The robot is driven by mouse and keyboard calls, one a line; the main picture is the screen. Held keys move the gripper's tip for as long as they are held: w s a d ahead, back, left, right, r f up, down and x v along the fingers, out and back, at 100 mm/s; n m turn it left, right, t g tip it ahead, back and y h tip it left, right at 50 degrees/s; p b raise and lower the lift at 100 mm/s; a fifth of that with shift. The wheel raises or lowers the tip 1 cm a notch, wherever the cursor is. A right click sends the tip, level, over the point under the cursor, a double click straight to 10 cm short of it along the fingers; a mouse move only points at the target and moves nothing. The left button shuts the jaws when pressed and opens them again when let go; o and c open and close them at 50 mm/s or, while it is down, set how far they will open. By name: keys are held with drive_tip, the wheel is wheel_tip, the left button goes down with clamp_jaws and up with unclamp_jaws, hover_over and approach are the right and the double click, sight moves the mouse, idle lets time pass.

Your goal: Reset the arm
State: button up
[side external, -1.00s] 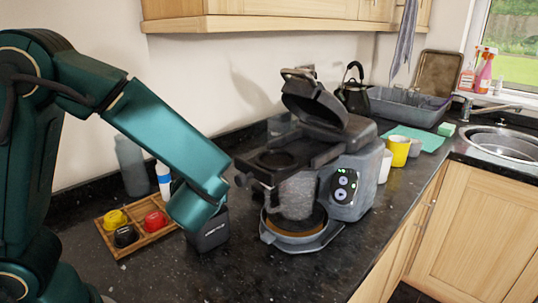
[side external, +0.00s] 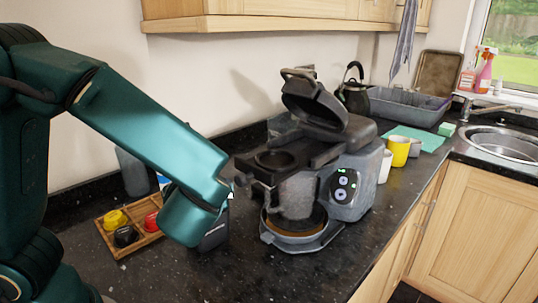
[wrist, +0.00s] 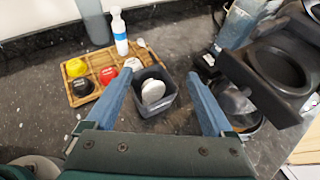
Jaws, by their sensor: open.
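My gripper (wrist: 158,74) is open and empty in the wrist view, with its two blue-grey fingers apart. It points down over the counter, above and in front of a dark square bin (wrist: 138,108) that holds white round pieces. In the side view my wrist hides much of that bin (side external: 214,236), and the fingers are mostly hidden. The coffee machine (side external: 345,185) stands to the right of my gripper with its lid raised. The machine also shows at the right of the wrist view (wrist: 262,62).
A wooden tray (side external: 148,240) with yellow, red and black pieces lies left of the bin; the wrist view also shows a white one. A blue-and-white bottle (wrist: 119,32) stands behind it. Yellow and white cups (side external: 399,151) stand right of the machine. The front counter is clear.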

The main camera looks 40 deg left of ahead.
drive_tip(key=shift+s+d+r, duration=0.15)
drive_tip(key=shift+d, duration=0.05)
drive_tip(key=s+a+n+g+h, duration=0.35)
drive_tip(key=s+a+n, duration=0.25)
drive_tip(key=s+n, duration=0.4)
drive_tip(key=d+n+t+h, duration=0.2)
drive_tip(key=d+n+h, duration=0.5)
drive_tip(key=d+n, duration=0.4)
drive_tip(key=n, duration=0.3)
drive_tip(key=shift+w+n, duration=0.15)
drive_tip(key=shift+n, duration=0.25)
